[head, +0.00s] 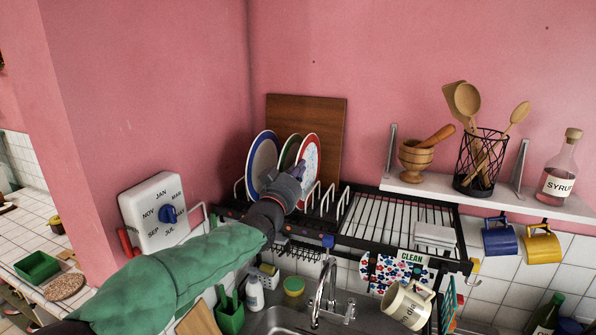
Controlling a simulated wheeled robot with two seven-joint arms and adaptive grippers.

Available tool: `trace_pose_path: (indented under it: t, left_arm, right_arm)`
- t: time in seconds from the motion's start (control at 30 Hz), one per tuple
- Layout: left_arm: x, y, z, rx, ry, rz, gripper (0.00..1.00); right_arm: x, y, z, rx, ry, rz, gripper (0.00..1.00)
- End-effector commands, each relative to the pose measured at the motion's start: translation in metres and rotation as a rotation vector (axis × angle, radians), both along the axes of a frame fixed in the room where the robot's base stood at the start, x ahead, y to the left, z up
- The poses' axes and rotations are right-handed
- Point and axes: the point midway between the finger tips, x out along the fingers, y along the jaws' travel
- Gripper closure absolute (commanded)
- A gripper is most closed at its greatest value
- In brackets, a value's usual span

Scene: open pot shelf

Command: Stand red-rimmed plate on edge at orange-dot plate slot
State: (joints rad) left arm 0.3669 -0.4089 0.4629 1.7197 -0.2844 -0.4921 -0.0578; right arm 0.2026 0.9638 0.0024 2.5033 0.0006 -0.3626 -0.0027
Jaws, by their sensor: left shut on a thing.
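The red-rimmed plate (312,150) is upright on edge over the left part of the black dish rack (342,212), to the right of a green-rimmed plate (289,150) and a blue-rimmed plate (262,160). My left gripper (297,172) is shut on the red-rimmed plate near its lower left side. The gripper and hand hide the plate's lower edge, so I cannot tell whether it touches the rack. I cannot make out the orange dot. My right gripper is not in view.
White wire dividers (328,200) stand right of the plates, with empty gaps between them. A wooden board (325,118) leans behind. A faucet (325,285) and sink lie below. A shelf (450,193) holds utensils and syrup.

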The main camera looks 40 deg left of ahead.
Motion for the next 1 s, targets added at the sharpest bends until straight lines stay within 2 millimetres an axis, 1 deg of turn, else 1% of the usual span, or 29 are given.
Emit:
trace_pose_path:
  t: [0.33, 0.37, 0.4, 0.43, 0.83, 1.0]
  left_arm:
    - [-0.0007, 0.0003, 0.0024, 0.002, -0.006, 0.001, 1.00]
    - [-0.0007, 0.0003, 0.0024, 0.002, -0.006, 0.001, 0.82]
    - [-0.0007, 0.0003, 0.0024, 0.002, -0.006, 0.001, 0.71]
    - [-0.0006, 0.0003, 0.0022, 0.002, -0.006, 0.001, 0.63]
    - [-0.0001, -0.0004, -0.0024, -0.002, 0.004, -0.001, 0.63]
    - [-0.0093, -0.0026, -0.0020, 0.000, 0.000, 0.001, 0.63]
  right_arm:
    - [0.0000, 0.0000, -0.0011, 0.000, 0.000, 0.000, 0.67]
    - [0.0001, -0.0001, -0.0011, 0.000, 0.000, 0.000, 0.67]
    - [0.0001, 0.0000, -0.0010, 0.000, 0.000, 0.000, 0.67]
    - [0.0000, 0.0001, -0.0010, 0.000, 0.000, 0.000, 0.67]
    - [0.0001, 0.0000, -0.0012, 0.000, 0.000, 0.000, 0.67]
    - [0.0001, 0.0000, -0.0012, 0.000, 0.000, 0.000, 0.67]
